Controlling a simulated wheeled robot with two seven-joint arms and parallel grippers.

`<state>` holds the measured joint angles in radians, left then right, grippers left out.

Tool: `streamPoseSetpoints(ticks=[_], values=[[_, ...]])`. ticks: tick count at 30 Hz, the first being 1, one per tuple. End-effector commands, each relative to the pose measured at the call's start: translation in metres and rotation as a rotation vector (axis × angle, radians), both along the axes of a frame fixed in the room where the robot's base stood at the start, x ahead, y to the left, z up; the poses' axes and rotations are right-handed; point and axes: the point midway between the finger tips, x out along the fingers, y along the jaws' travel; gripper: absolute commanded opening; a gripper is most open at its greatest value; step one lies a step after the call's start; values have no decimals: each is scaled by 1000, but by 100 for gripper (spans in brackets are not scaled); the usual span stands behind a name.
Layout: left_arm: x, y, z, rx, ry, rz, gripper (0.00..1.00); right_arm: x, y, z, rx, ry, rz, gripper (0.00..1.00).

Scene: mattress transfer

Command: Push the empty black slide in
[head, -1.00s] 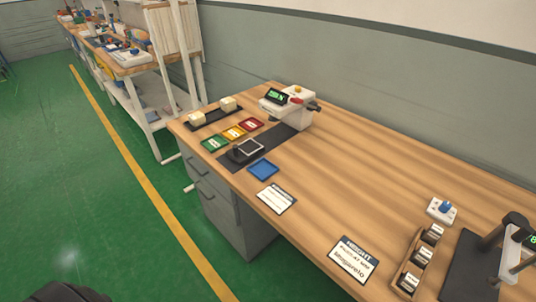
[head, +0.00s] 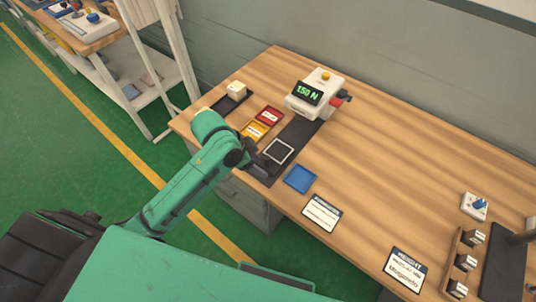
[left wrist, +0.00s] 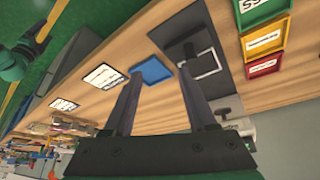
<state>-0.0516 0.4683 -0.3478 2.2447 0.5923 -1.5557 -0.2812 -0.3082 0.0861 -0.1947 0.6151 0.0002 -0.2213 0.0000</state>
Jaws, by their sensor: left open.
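The black slide (head: 278,151) is a flat dark square with a pale outline. Nothing lies on it. It sits near the front end of a black track (head: 300,132) leading to a white tester. My left gripper (head: 258,161) is just left of the slide, partly hidden by its own wrist. In the left wrist view my left gripper (left wrist: 160,72) is open, with its two fingers apart and nothing between them. That view also shows the slide (left wrist: 204,63) beyond the right fingertip, with a dark block beside it. I cannot tell whether the finger touches the slide.
The white tester (head: 316,92) has a green display and a red part on its side. A blue tray (head: 300,179) lies right of the track; yellow (head: 255,131) and red (head: 269,116) trays lie left. A label card (head: 322,213) lies near the front edge. The table's middle is clear.

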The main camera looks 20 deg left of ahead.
Motion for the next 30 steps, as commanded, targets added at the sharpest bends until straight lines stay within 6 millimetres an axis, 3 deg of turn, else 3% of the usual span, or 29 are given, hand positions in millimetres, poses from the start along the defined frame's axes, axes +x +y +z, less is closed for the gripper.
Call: streamPoseSetpoints(ticks=[5, 9, 13, 16, 20, 30], values=[[28, 3, 16, 38, -9, -230, 57, 1, -3, 0, -4, -2, 2, 87], [48, 23, 36, 61, 6, -371, 57, 7, 1, 0, 1, -11, 3, 87], [59, 43, 56, 60, 17, -435, 57, 9, 7, 0, 10, -15, 3, 87], [61, 45, 56, 52, 23, -449, 57, 9, 11, 1, 15, -15, 3, 87], [61, 36, 38, 48, 27, -452, 57, 9, 12, 5, 17, -16, 3, 87], [68, 2, -44, 49, 24, -451, 57, 9, 9, 18, 12, -16, 4, 87]])
